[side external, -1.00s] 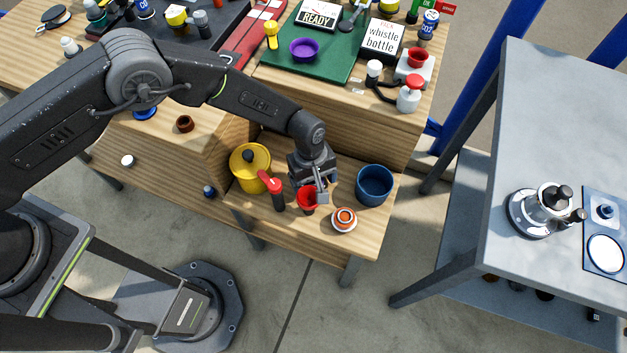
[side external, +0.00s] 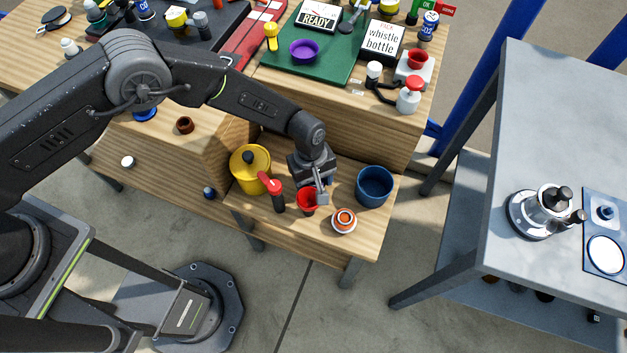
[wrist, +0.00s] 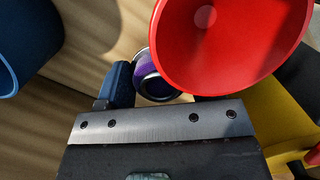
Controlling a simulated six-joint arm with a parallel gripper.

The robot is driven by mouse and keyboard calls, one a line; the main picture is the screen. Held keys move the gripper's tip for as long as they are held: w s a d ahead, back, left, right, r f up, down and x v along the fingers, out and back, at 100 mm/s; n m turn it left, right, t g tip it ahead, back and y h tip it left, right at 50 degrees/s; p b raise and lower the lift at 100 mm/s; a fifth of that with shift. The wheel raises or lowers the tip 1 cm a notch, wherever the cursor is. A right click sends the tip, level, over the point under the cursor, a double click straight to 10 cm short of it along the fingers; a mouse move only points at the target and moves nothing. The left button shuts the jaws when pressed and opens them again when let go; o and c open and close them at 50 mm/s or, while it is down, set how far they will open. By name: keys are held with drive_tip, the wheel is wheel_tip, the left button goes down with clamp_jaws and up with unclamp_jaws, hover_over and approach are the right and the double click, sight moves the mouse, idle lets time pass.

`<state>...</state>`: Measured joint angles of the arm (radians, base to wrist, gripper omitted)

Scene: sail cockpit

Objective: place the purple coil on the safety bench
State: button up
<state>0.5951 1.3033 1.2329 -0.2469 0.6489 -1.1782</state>
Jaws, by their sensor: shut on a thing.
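My gripper (side external: 322,192) is low over the lower wooden shelf (side external: 268,228) in the side view, between a red cup and a blue pot. In the wrist view a small round purple thing with a silvery rim, which looks like the purple coil (wrist: 152,78), sits against the blue finger (wrist: 121,84) of my gripper. The jaws look shut on it. The red cup (wrist: 232,45) hides part of the coil and the other finger. In the side view the coil cannot be made out behind my gripper and the red cup (side external: 306,202).
The blue pot (side external: 374,187) is close on the right. A red-topped black object (side external: 276,196), a yellow pot (side external: 249,170) and an orange-and-white round item (side external: 344,220) stand near. A purple bowl (side external: 304,51) is on the green mat above. A grey table (side external: 560,120) is at right.

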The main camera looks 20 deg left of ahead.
wheel_tip(320, 180, up, 10)
drive_tip(key=shift+r, duration=0.1)
wheel_tip(320, 180, up, 22)
drive_tip(key=w+a+n+t, duration=0.1)
drive_tip(key=w+a+n, duration=0.3)
drive_tip(key=w+a, duration=0.5)
drive_tip(key=w+a+n, duration=0.5)
drive_tip(key=a, duration=0.9)
drive_tip(key=w+a+n+t, duration=0.1)
drive_tip(key=w+a+n, duration=0.4)
drive_tip(key=a, duration=0.6)
drive_tip(key=w+a+n, duration=0.2)
drive_tip(key=a+n, duration=0.1)
drive_tip(key=a, duration=1)
drive_tip(key=n+y, duration=0.2)
drive_tip(key=n, duration=1.3)
hover_over(13, 52)
drive_tip(key=f, duration=0.1)
drive_tip(key=shift+m+t, duration=0.3)
drive_tip(key=shift+t, duration=0.1)
drive_tip(key=f, duration=1.2)
drive_tip(key=shift+s, duration=0.2)
drive_tip(key=shift+f, duration=0.2)
